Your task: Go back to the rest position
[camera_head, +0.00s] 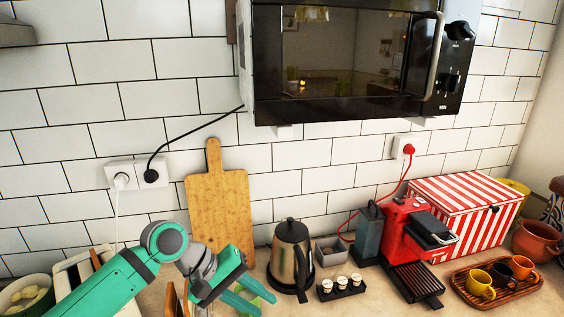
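My arm reaches in from the lower left, and my gripper (263,304) is low in the picture, left of the kettle. Its two green fingers are spread apart and point down to the right. I see nothing held between them. The fingertips are close to the bottom edge of the picture. Their height above the counter is hard to judge.
A kettle (291,258) stands close to the right of my gripper. A cutting board (220,205) leans on the wall behind. Further right are a red coffee machine (405,228), a striped box (470,205) and a cup tray (533,284). A microwave (350,60) hangs above.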

